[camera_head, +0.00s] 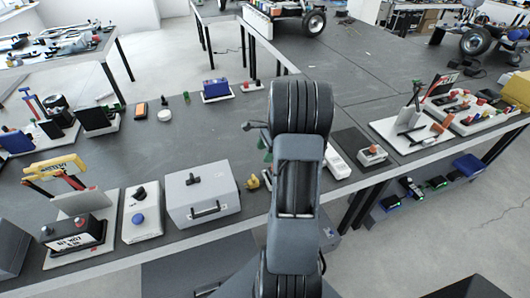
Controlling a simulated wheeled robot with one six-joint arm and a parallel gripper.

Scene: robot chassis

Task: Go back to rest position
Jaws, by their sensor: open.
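My arm rises from the bottom middle of the head view, a grey link ending in a thick black joint over the workbench (190,150). A small dark part that looks like the tip of my gripper (256,127) juts out to the left of this joint. The rest of the gripper is hidden behind the arm. I see nothing held in the visible part. The arm stands in front of the bench and hides a strip of it, with a small green thing partly showing beside it.
A white switch box (372,154) and tool tray (420,128) are at right. Open floor lies lower right.

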